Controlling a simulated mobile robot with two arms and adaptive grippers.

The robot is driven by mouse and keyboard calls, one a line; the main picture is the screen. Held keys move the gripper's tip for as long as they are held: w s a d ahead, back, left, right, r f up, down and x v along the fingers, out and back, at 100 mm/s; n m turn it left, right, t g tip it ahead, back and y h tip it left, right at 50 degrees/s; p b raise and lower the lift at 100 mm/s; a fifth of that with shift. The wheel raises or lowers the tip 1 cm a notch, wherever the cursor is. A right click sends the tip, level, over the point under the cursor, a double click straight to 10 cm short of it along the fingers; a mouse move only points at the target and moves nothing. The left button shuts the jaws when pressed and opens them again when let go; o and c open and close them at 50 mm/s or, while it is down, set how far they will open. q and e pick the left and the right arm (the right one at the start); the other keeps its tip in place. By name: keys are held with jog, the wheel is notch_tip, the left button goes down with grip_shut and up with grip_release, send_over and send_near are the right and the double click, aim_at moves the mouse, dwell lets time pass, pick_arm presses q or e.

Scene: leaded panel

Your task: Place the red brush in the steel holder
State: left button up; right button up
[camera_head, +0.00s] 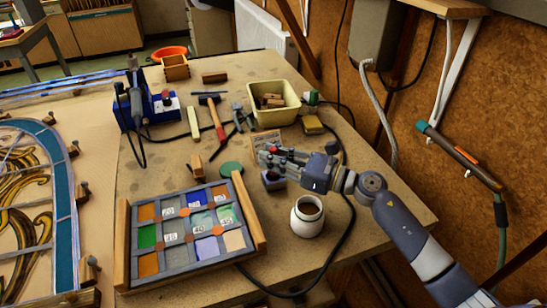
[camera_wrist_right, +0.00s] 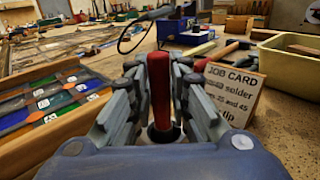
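My right gripper (camera_head: 266,154) reaches in from the right over the bench. In the right wrist view its fingers (camera_wrist_right: 160,85) flank the upright handle of the red brush (camera_wrist_right: 160,92) closely, and they look shut on it. Only a sliver of red shows between the fingers in the head view. A small grey block with a dark top, which looks like the steel holder (camera_head: 273,181), stands just below the gripper. A dark round part sits at the handle's lower end; I cannot tell whether it is the brush or the holder. The bristles are hidden. My left gripper is not in view.
A white jar (camera_head: 307,216) stands close to the right, with a black cable beside it. A framed glass panel (camera_head: 190,236) lies at the front left. A job card (camera_wrist_right: 228,95) stands behind. A yellow bin (camera_head: 274,117) and a red-handled hammer (camera_head: 216,118) lie farther back.

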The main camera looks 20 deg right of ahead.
jog(key=shift+o, duration=0.8)
jog(key=shift+r, duration=0.1)
jog(key=b+v, duration=0.3)
jog(key=v, duration=0.8)
jog(key=shift+s+d, duration=0.35)
